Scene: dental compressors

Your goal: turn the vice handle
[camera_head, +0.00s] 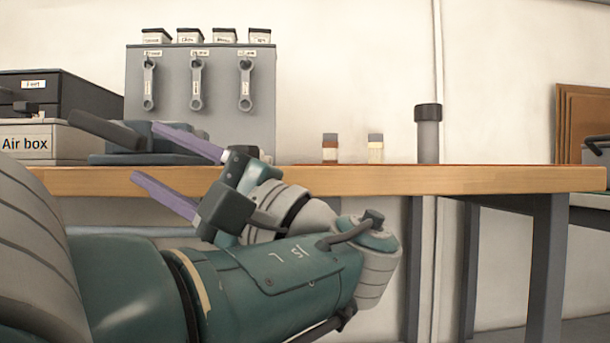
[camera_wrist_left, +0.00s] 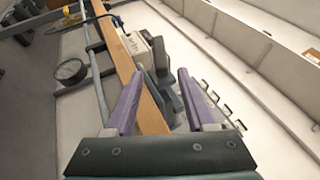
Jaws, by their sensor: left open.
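The blue-grey vice (camera_head: 148,139) sits at the left part of the wooden workbench, partly hidden behind my left gripper. A thick dark bar (camera_head: 100,128), which looks like its handle, sticks out toward the upper left. My left gripper (camera_head: 143,150) is open, its two purple fingers pointing left at the vice from the front edge of the bench. In the left wrist view the fingers (camera_wrist_left: 160,74) are spread, with the dark vice (camera_wrist_left: 162,82) showing beyond and between them. I see nothing held, and contact with the handle cannot be told. My right gripper is not in view.
A grey panel with hanging wrenches (camera_head: 200,95) stands behind the vice. The Air box (camera_head: 28,142) is at the left. Two small jars (camera_head: 375,148) and a grey cylinder (camera_head: 428,140) stand to the right. The bench edge (camera_head: 450,180) runs close to my left arm.

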